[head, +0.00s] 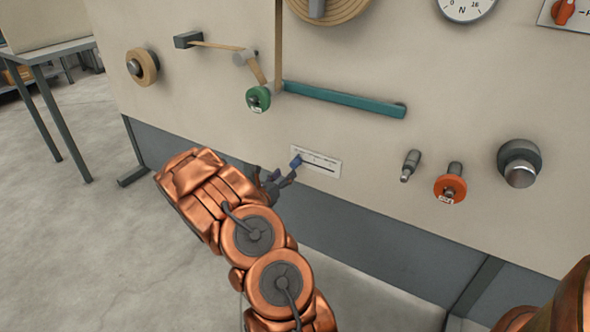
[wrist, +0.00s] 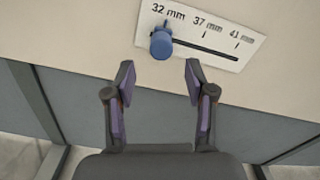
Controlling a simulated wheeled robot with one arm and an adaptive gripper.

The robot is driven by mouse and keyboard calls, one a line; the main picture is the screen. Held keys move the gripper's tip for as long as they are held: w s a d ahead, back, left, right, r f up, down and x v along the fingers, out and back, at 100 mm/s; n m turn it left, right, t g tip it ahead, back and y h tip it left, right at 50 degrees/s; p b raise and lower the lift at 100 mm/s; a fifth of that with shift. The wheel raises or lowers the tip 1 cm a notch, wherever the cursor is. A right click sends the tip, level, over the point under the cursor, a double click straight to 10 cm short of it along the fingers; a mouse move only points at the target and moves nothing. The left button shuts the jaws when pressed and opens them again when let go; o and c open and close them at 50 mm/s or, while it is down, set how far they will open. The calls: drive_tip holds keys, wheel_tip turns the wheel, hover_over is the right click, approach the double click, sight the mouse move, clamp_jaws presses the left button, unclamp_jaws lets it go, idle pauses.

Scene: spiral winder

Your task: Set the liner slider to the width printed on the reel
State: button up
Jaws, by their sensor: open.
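The liner slider's white scale plate (wrist: 225,55) is on the machine panel and reads 32 mm, 37 mm and 41 mm from left to right. Its blue knob (wrist: 162,42) sits at the left end of the dark slot, under the 32 mm mark. The plate (head: 322,165) and the knob (head: 296,162) also show in the head view. My gripper (wrist: 158,80) is open and empty just below the plate, the knob ahead of the gap between its fingers. A reel (head: 345,8) of tan material is cut off at the top of the head view; no printed width is readable on it.
A teal bar (head: 345,99) and a green roller (head: 258,98) are above the plate. A grey peg (head: 410,165), an orange roller (head: 450,188) with a small label and a round metal knob (head: 519,163) stick out on the right. A dial (head: 467,8) is above.

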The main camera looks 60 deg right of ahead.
sight(293, 167)
drive_tip(key=d+b, duration=0.1)
drive_tip(key=d, duration=0.6)
drive_tip(key=shift+w+d+b, duration=0.1)
drive_tip(key=shift+d+b, duration=0.05)
drive_tip(key=shift+b, duration=0.15)
clamp_jaws()
idle(0.4)
